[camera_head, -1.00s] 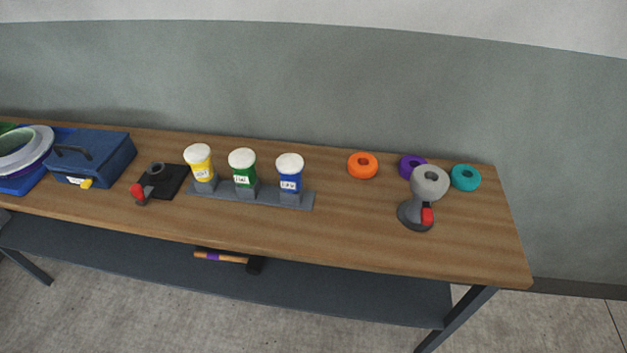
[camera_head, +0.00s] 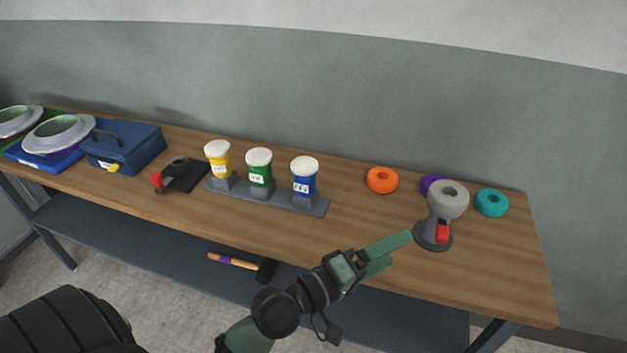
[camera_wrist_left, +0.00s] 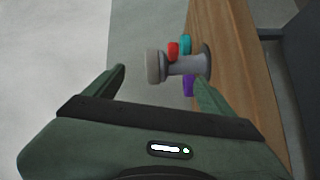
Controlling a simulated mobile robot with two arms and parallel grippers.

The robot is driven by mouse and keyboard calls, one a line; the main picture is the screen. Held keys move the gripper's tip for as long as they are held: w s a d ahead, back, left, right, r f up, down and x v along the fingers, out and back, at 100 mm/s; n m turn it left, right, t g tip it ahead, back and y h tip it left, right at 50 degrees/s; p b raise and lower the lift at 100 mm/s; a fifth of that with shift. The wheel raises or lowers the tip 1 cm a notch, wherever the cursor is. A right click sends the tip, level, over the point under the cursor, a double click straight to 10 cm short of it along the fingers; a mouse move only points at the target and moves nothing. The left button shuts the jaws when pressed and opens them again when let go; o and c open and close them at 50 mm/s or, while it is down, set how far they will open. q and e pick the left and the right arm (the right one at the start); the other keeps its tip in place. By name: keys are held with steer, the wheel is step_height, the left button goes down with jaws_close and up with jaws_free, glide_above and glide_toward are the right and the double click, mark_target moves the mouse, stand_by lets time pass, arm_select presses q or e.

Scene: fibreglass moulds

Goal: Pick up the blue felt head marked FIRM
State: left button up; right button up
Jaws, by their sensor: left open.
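The blue head (camera_head: 304,183) has a white rounded top and a white label whose lettering is too small to read surely. It stands upright at the right end of a grey rack (camera_head: 314,206), beside a green head (camera_head: 259,172) and a yellow head (camera_head: 217,162). My left gripper (camera_head: 397,251) is open and empty, at the table's front edge, right of and nearer than the blue head. Its fingers also show in the left wrist view (camera_wrist_left: 160,78), with a grey stand-like tool between and beyond them. The blue head is not in the wrist view. My right gripper is not in view.
A grey tool (camera_head: 447,200) with a red part stands right of the left gripper. Orange (camera_head: 382,180), purple (camera_head: 428,183) and teal (camera_head: 491,203) rings lie behind. A black plate (camera_head: 185,176) and blue box (camera_head: 123,149) are at left.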

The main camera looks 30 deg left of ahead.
arm_select(q)
steer(key=w+a+r+n+t+y, duration=0.35)
steer(key=a+r+n, duration=0.2)
steer(key=n, duration=0.25)
steer(key=r+n+y, duration=0.1)
steer(key=n+y, duration=1.1)
steer(key=n, duration=0.5)
glide_above(303, 177)
steer(key=s+d, duration=0.2)
steer(key=d, duration=0.4)
steer(key=a+f+n+g, duration=0.1)
steer(key=a+n, duration=0.1)
steer(key=a+f+n+g+y, duration=0.1)
steer(key=f+n, duration=0.1)
steer(key=n, duration=0.1)
steer(key=w+a+f+n+g+y, duration=0.1)
steer(key=a+f+n+g, duration=0.1)
steer(key=shift+w+a+f+n+y, duration=0.1)
steer(key=shift+a+f+n+y, duration=0.05)
steer(key=shift+a+n+y, duration=0.2)
steer(key=p+x, duration=0.1)
steer(key=x, duration=0.6)
steer(key=shift+w+d, duration=0.1)
steer(key=shift+d, duration=0.15)
steer(key=shift+w+a, duration=0.15)
steer(key=shift+w, duration=0.1)
steer(key=c, duration=1.8)
